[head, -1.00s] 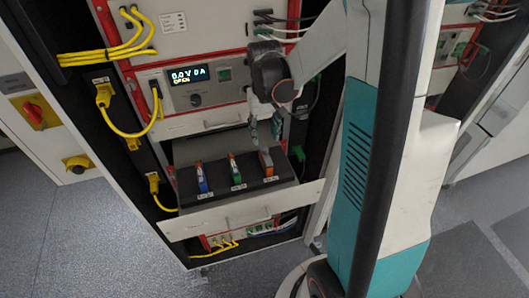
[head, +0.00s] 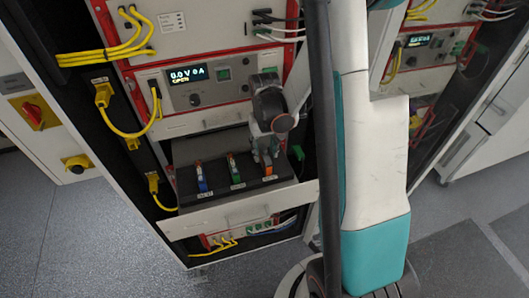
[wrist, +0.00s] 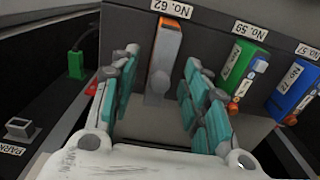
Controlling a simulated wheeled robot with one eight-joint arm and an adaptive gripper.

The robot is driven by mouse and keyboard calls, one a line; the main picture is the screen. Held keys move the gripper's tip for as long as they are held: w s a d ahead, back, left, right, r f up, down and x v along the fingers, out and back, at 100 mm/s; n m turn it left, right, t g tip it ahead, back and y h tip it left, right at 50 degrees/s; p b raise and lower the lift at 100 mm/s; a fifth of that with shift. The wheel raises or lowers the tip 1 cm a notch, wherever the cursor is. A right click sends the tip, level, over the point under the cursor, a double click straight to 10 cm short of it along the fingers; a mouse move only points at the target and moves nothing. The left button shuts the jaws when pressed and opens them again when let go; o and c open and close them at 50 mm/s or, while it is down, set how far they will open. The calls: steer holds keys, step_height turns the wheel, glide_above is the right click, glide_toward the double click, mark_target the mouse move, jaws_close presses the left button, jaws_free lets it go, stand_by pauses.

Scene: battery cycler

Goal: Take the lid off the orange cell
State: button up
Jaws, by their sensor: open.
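The orange cell (wrist: 167,42) stands in the drawer's dark holder behind the label "No. 62". A grey piece (wrist: 157,84), possibly its lid, is at the cell's end nearer my palm in the wrist view. My gripper (wrist: 162,62) is open, with teal-padded fingers on either side of the cell and grey piece. Gaps show on both sides, and nothing is gripped. In the head view my gripper (head: 267,160) is over the orange cell at the right end of the holder and hides most of it.
A green cell (head: 236,175) and a blue cell (head: 202,183) stand to the left in the same open drawer (head: 240,211). A park socket (wrist: 20,128) and a green plug (wrist: 76,65) lie left in the wrist view. The cycler panel (head: 190,85) rises behind.

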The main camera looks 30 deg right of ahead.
steer(key=c, duration=0.9)
steer(key=shift+r, duration=0.15)
